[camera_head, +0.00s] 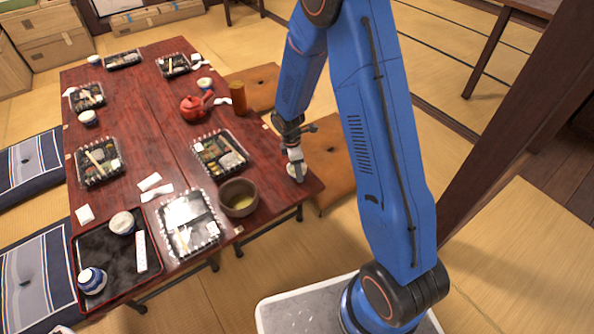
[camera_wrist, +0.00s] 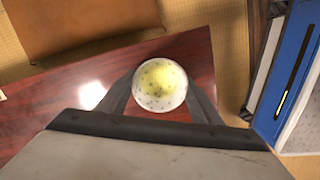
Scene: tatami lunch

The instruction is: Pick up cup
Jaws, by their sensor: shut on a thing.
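The cup is a small round white cup with speckles and yellowish contents. In the wrist view the cup (camera_wrist: 160,85) sits between the two dark fingers of my gripper (camera_wrist: 160,95), one finger at each side. My gripper is shut on it. In the head view my gripper (camera_head: 296,168) is at the right end of the dark red table (camera_head: 275,160), with the cup (camera_head: 297,172) small at its fingertips. I cannot tell whether the cup touches the table top.
Near my gripper are a brown bowl (camera_head: 238,198) and a bento box (camera_head: 220,155). A red teapot (camera_head: 194,107) and a brown cylinder (camera_head: 238,98) stand farther back. A black tray (camera_head: 112,262) lies at the left front. Brown cushions (camera_head: 335,165) lie beside the table.

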